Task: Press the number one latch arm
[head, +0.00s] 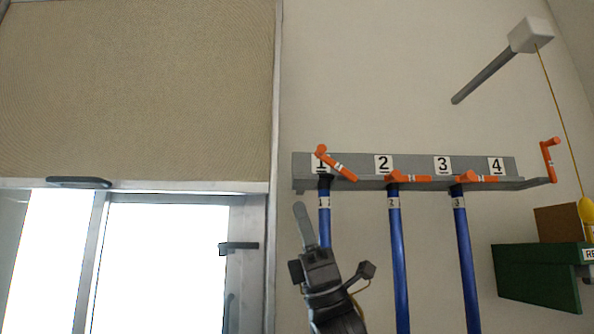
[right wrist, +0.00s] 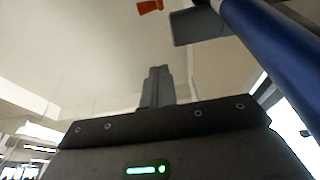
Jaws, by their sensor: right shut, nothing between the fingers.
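In the right wrist view the shut fingers (right wrist: 158,75) show, with a blue rod (right wrist: 275,40) at the right and an orange piece (right wrist: 150,6) at the top edge. My left gripper is not in view.
Latch arms two (head: 410,178) and three (head: 480,178) lie level above blue rods; the orange arm at four (head: 550,158) stands up with no rod below. A green box (head: 540,275) is at the right. A window (head: 160,260) is at the left.

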